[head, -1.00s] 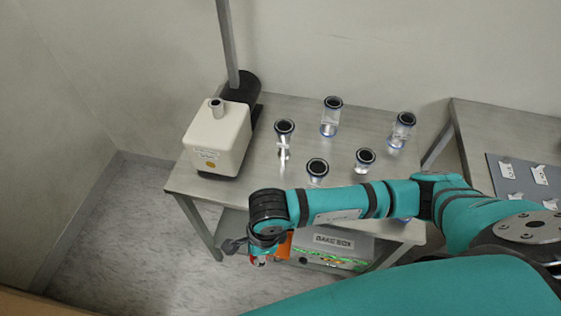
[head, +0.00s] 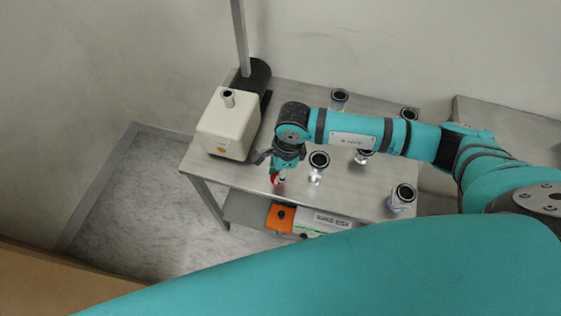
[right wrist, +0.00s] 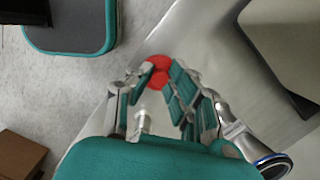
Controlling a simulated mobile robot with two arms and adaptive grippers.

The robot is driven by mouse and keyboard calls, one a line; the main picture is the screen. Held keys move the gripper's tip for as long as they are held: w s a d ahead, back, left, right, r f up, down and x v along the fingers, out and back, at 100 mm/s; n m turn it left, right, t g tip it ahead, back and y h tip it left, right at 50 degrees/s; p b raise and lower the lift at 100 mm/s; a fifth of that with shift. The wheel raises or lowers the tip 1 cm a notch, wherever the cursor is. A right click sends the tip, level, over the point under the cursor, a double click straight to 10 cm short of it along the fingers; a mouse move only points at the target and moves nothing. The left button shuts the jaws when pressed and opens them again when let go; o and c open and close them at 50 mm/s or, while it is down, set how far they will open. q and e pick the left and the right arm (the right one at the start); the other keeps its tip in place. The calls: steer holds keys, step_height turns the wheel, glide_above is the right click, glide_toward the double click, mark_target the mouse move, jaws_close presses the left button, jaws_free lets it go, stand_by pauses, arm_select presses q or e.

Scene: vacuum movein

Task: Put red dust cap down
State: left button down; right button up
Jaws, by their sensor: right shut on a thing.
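The red dust cap (head: 277,180) is held between the fingers of my right gripper (head: 280,172), over the front part of the metal table (head: 340,213). In the right wrist view the red cap (right wrist: 158,72) shows as a round red disc between the fingertips (right wrist: 160,84), partly hidden by them. I cannot tell whether it touches the table top. My left gripper is out of view.
A white pump-like box (head: 228,128) stands at the table's back left. Several clear fittings with dark round tops stand on the table, one (head: 319,160) just right of the gripper. An orange item (head: 281,217) and a labelled box sit on the lower shelf.

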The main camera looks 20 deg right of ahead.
steer(key=w, duration=0.1)
steer(key=w+d, duration=0.1)
steer(key=w, duration=0.1)
steer(key=shift+w+d+f, duration=0.15)
steer(key=shift+w+d, duration=0.15)
steer(key=shift+d, duration=0.05)
step_height(320, 180, down, 3)
steer(key=shift+r+p, duration=0.15)
steer(key=shift+p, duration=0.5)
steer(key=shift+f, duration=0.45)
steer(key=shift+f, duration=0.1)
steer(key=o, duration=0.8)
steer(key=shift+c, duration=0.2)
